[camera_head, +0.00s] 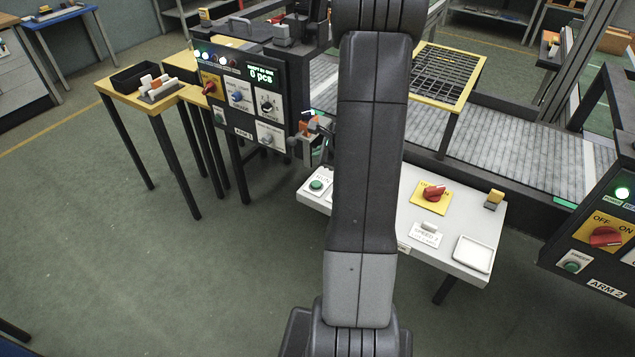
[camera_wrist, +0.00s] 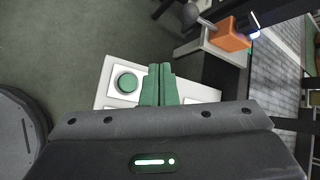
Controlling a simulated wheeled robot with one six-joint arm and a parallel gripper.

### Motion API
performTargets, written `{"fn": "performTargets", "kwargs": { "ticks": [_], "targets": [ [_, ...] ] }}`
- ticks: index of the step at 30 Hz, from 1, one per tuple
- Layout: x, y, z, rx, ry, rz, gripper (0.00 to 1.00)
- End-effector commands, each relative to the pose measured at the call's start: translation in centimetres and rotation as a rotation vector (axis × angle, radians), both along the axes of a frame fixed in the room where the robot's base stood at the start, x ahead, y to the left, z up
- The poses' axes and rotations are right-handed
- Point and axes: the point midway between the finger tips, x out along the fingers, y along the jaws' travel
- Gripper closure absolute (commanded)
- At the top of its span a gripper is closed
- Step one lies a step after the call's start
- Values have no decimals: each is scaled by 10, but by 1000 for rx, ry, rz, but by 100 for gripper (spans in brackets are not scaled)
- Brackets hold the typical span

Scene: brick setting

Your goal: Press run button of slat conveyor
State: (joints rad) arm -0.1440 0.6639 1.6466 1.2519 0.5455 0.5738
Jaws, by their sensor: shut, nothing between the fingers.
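The slat conveyor (camera_head: 500,140) runs across the right half of the head view, with grey slats. In front of it is a white control panel (camera_head: 478,219), its middle hidden by my arm. A round green button (camera_head: 316,185) sits on a white plate at the panel's left end; its label is not readable. It also shows in the wrist view as a green button (camera_wrist: 127,83) left of my gripper. My gripper (camera_wrist: 160,68) has its green fingers together and empty, over the panel beside the button. I cannot tell its height. The head view hides the gripper behind my arm.
The panel also holds a red rotary switch (camera_head: 433,193) on yellow, a speed knob (camera_head: 428,227) and a white tray (camera_head: 473,253). An orange box (camera_wrist: 233,35) with a ball-ended lever stands near. Control box ARM 1 (camera_head: 240,95) is left, ARM 2 (camera_head: 606,262) right.

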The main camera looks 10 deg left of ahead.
Motion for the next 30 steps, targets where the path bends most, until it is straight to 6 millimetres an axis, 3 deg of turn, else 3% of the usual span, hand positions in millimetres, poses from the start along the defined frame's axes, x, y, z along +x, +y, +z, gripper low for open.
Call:
{"fn": "performTargets", "kwargs": {
  "ticks": [8,21,30],
  "targets": [
    [0,0,-12,-1,0,1,100],
    [0,0,-72,0,1,1,100],
    [0,0,-89,-1,-1,1,100]
  ]
}}
